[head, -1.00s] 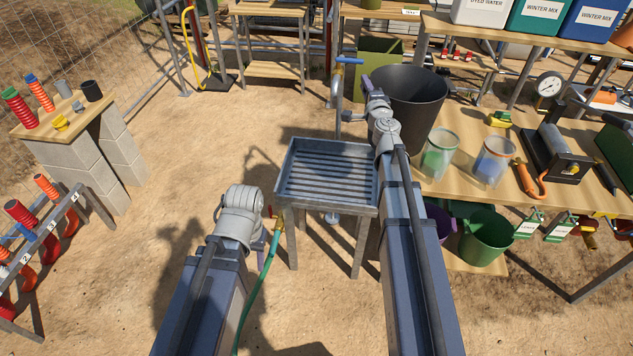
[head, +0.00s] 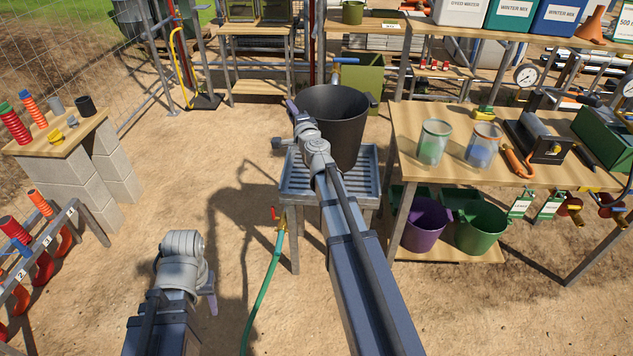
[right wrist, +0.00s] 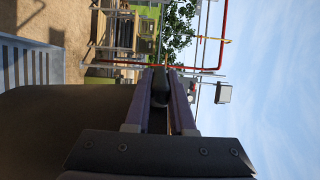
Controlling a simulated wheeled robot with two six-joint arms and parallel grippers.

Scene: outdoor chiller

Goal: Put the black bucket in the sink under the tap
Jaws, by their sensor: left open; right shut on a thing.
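The black bucket (head: 345,125) is upright in the head view, over the back part of the grey metal sink (head: 295,190). I cannot tell whether it rests on the ribbed bottom or hangs just above it. The tap's blue handle (head: 347,61) shows behind the bucket; its spout is hidden. My right gripper (head: 293,108) is at the bucket's left side. In the right wrist view its purple fingers (right wrist: 160,103) are shut on a dark part of the bucket (right wrist: 55,125). My left gripper (head: 212,300) is open and empty, low at the front left, apart from the sink.
A wooden table (head: 480,195) stands right of the sink with jars and tools. Purple (head: 425,225) and green (head: 480,230) buckets sit on its lower shelf. A green hose (head: 262,285) hangs at the sink's front left.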

